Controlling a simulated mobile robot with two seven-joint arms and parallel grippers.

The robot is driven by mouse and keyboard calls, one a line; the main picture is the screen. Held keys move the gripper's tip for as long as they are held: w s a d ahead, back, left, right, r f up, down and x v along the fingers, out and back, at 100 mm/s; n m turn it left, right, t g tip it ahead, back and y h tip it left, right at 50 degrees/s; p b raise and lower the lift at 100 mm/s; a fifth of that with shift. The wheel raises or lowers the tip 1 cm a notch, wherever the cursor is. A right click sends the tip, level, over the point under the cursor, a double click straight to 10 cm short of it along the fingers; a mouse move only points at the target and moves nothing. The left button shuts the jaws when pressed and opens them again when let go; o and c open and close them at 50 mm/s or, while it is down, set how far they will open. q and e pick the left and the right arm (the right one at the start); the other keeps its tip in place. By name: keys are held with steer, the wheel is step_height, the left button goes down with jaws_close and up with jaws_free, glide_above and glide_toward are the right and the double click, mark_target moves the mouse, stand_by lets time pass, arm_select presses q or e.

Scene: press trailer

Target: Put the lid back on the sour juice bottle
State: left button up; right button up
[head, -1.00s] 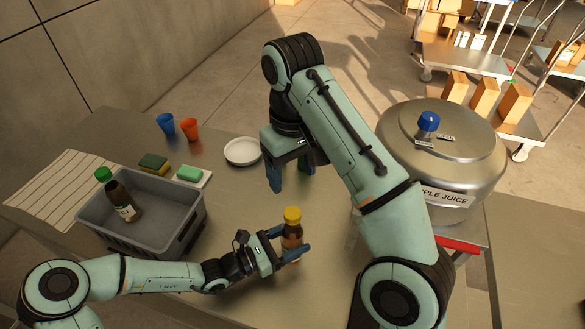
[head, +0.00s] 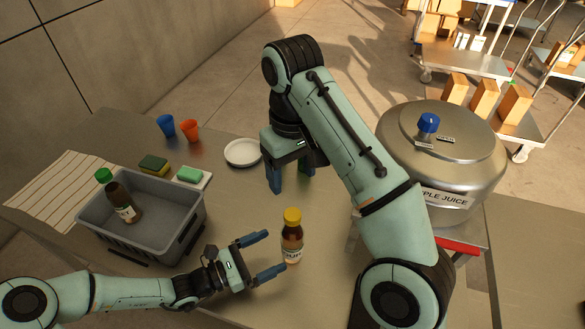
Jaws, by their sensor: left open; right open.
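An amber bottle (head: 292,243) stands upright on the metal table, its label partly readable as "OUR". A yellow lid (head: 292,215) sits on its top. My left gripper (head: 276,253) is open just left of the bottle, its fingers pointing toward it and nothing held. My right gripper (head: 289,186) is open, pointing down above the table behind the bottle. A bit of green shows by its right finger; I cannot tell what it belongs to. A second dark bottle (head: 120,200) with a green lid (head: 104,175) leans in the grey tub.
The grey tub (head: 190,232) stands at the left. Behind it are sponges (head: 153,164), a blue cup (head: 166,125), an orange cup (head: 189,131) and a white plate (head: 242,152). A large steel juice vessel (head: 465,165) stands right. The table's middle is mostly clear.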

arm_select(q)
steer(key=v, duration=0.6)
steer(key=shift+s+a, duration=0.1)
stand_by(0.4)
